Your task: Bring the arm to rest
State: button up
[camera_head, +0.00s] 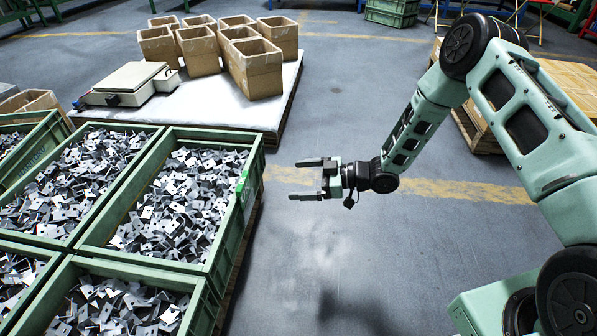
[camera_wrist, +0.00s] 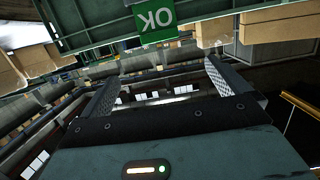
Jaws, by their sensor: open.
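My gripper (camera_head: 306,178) is open and empty in the head view. It points left, over the open floor just right of the green crates, with its two dark fingers apart. In the wrist view the two fingers (camera_wrist: 166,85) stand apart with nothing between them. My arm reaches in from the right, bent at the elbow. The nearest crate (camera_head: 250,185) holds many grey stamped parts (camera_head: 180,205), and the fingertips are apart from its rim.
More green crates (camera_head: 68,250) of stamped parts fill the lower left. Behind them a white-topped pallet (camera_head: 215,105) bears several cardboard boxes (camera_head: 256,70) and a scale (camera_head: 125,80). A green OK label (camera_wrist: 154,20) shows in the wrist view. The grey floor (camera_head: 340,105) is clear.

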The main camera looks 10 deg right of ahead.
jog(key=s+a+r+m+h+p, duration=0.15)
jog(key=r+h, duration=0.25)
jog(key=r, duration=0.4)
jog(key=s+a+r+m+h+p, duration=0.1)
jog(key=a+r+h+p, duration=0.2)
jog(key=r, duration=0.4)
jog(key=s+d+r+m+g+h+p, duration=0.15)
jog(key=s+r, duration=0.35)
jog(key=s, duration=0.5)
jog(key=s+d+r+m+g+h+p, duration=0.1)
jog(key=s+d+r+g+h, duration=0.3)
jog(key=s, duration=0.7)
jog(key=s+a+r+m+h+p, duration=0.1)
jog(key=s+r+h, duration=0.1)
jog(key=s+r, duration=0.6)
notch_tip(320, 180, up, 35)
jog(key=s+p, duration=0.2)
jog(key=p, duration=3.5)
jog(key=shift+r, duration=0.2)
jog(key=shift+d, duration=0.1)
jog(key=shift+c, duration=0.3)
